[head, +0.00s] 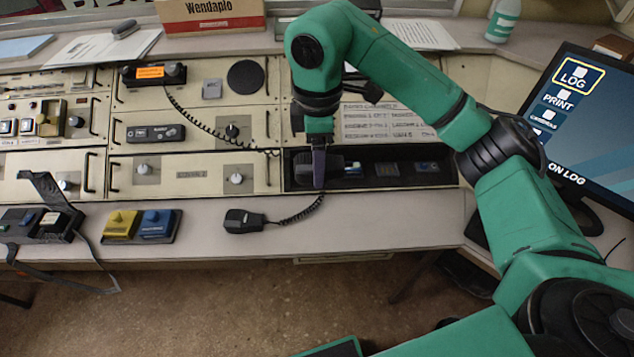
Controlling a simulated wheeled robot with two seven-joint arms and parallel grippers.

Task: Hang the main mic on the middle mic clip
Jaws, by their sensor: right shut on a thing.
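My right gripper (318,168) points down at the front of a black recess (285,178) in the console. It is shut on a dark hand mic (304,168), partly covered by the fingers. A coiled cord (215,130) runs from the upper left radio towards this mic. A second black hand mic (243,221) lies on the desk below, with its own coiled cord. The frame does not show which mic is labelled main. Small dark units (388,170) sit in the recess right of the gripper; I cannot clearly make out the mic clips. My left gripper is out of view.
A monitor (590,120) stands at right. The desk's front strip right of the lying mic is clear.

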